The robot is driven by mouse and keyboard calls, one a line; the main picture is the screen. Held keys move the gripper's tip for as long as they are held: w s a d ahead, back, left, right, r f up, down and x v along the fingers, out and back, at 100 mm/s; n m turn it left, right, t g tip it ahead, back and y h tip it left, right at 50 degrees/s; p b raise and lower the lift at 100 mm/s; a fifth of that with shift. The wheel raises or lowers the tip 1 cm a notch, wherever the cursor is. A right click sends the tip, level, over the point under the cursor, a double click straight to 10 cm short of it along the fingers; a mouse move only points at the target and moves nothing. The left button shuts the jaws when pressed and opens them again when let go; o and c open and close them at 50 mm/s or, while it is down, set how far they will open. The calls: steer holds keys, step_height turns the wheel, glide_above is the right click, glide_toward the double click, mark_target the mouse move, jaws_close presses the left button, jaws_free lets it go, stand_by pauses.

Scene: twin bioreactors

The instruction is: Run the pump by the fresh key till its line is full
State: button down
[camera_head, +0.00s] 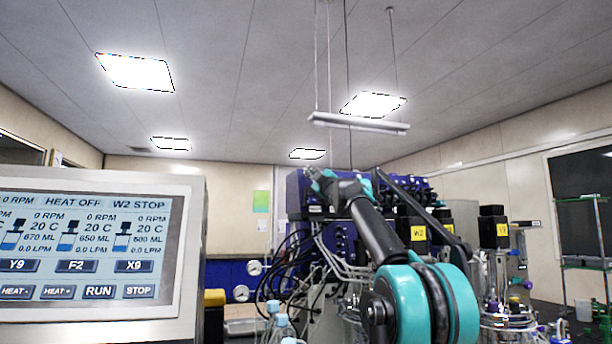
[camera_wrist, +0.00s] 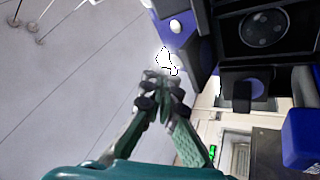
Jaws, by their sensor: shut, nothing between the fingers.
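My gripper (camera_head: 312,174) is shut and empty, raised in front of the dark blue pump unit (camera_head: 296,198) at the middle of the head view. In the wrist view my closed fingertips (camera_wrist: 163,80) are close to a blue housing (camera_wrist: 176,52) with a round white knob or button (camera_wrist: 176,26). I cannot tell whether they touch it. A black pump face with a round disc (camera_wrist: 265,28) is at the upper right. No label marked fresh is readable, and my arm hides part of the pump unit. I cannot make out liquid in any line.
A control screen (camera_head: 85,245) at the left shows "W2 STOP" and keys including RUN (camera_head: 98,291) and STOP (camera_head: 139,291). Bioreactor vessels (camera_head: 508,325), tubing (camera_head: 325,265) and yellow-tagged black motors (camera_head: 493,228) crowd the bench around my arm. A green rack (camera_head: 583,230) stands far right.

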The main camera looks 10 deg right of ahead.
steer(key=shift+w, duration=0.1)
stand_by(0.7)
steer(key=shift+w+f, duration=0.1)
steer(key=shift+w, duration=0.2)
steer(key=shift+w+a+f, duration=0.2)
steer(key=shift+w, duration=0.45)
stand_by(1.0)
steer(key=shift+s, duration=0.15)
steer(key=shift+s+d+r, duration=0.1)
steer(key=shift+s+r, duration=0.05)
steer(key=shift+s, duration=0.3)
steer(key=shift+s+d+r, duration=0.1)
steer(key=shift+s+r, duration=0.05)
steer(key=shift+s, duration=0.3)
steer(key=s, duration=0.1)
steer(key=s+r, duration=0.1)
steer(key=s, duration=0.1)
steer(key=s+d, duration=0.1)
steer(key=shift+s+r, duration=0.15)
steer(key=shift+s, duration=0.2)
steer(key=shift+w, duration=0.1)
